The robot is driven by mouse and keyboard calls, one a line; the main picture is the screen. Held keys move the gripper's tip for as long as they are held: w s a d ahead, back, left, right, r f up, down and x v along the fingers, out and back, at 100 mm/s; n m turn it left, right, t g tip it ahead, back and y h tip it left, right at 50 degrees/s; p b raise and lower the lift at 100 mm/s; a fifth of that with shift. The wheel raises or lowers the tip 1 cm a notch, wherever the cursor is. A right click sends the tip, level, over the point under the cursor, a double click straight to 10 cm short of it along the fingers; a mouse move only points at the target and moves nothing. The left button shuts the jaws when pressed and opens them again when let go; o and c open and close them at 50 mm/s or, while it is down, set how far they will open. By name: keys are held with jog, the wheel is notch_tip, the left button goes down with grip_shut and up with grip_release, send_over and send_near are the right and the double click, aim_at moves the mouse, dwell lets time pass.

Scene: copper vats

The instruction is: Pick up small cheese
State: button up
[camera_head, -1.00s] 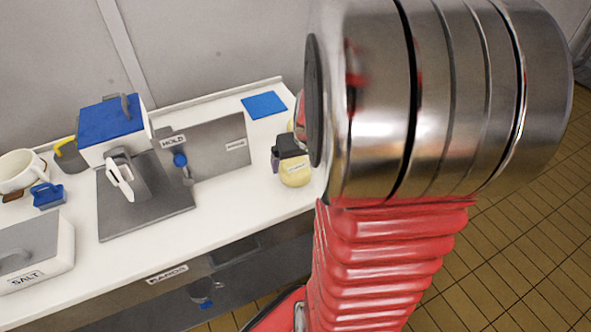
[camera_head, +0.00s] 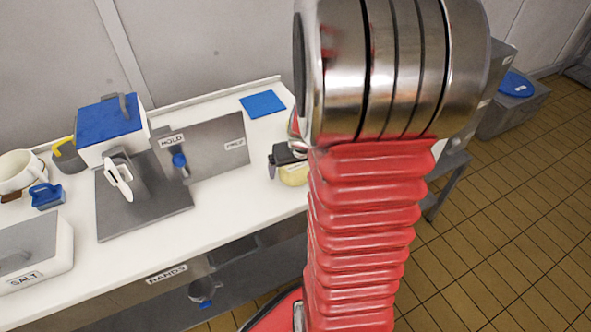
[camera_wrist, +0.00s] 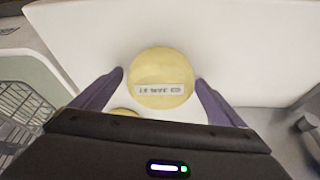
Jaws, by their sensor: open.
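The small cheese is a pale yellow round (camera_wrist: 160,70) with a white printed label, lying on the white counter in the wrist view. It also shows in the head view (camera_head: 294,175), partly hidden by my gripper. My gripper (camera_wrist: 160,84) is open, with one purple finger at each side of the cheese and gaps between fingers and cheese. In the head view, my dark gripper (camera_head: 285,158) is just above and left of the cheese. A second yellow edge (camera_wrist: 124,112) shows behind the gripper body in the wrist view, mostly hidden.
A blue mat (camera_head: 263,104) lies at the counter's back. Left are a press with a blue-lidded white box (camera_head: 112,127), a salt box (camera_head: 35,250), a white mug (camera_head: 18,172) and a blue clip-like item (camera_head: 46,195). A wire basket (camera_wrist: 22,108) shows in the wrist view.

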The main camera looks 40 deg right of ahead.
jog(key=shift+c, duration=0.3)
jog(key=c, duration=1.4)
jog(key=shift+r, duration=0.2)
notch_tip(320, 180, up, 10)
jog(key=shift+f, duration=0.1)
